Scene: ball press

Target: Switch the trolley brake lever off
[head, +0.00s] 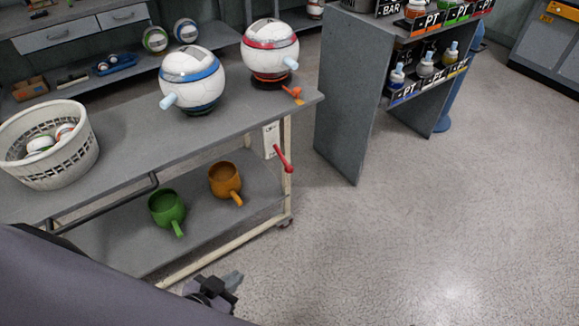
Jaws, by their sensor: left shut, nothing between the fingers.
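The trolley's brake lever (283,160) is a red handle on a white plate (271,140) at the right end of the grey trolley (130,165). It slants down to the right. My left gripper (232,281) is at the bottom of the head view, dark grey, shut and empty. It is well below the lever in the picture and touches nothing that I can see. My right gripper is not in view.
On the trolley top stand a white basket (75,160), a blue-banded ball (192,75) and a red-banded ball (270,45). A green mug (166,208) and an orange mug (225,180) sit on the lower shelf. A grey shelf unit (350,100) stands behind. The floor at right is clear.

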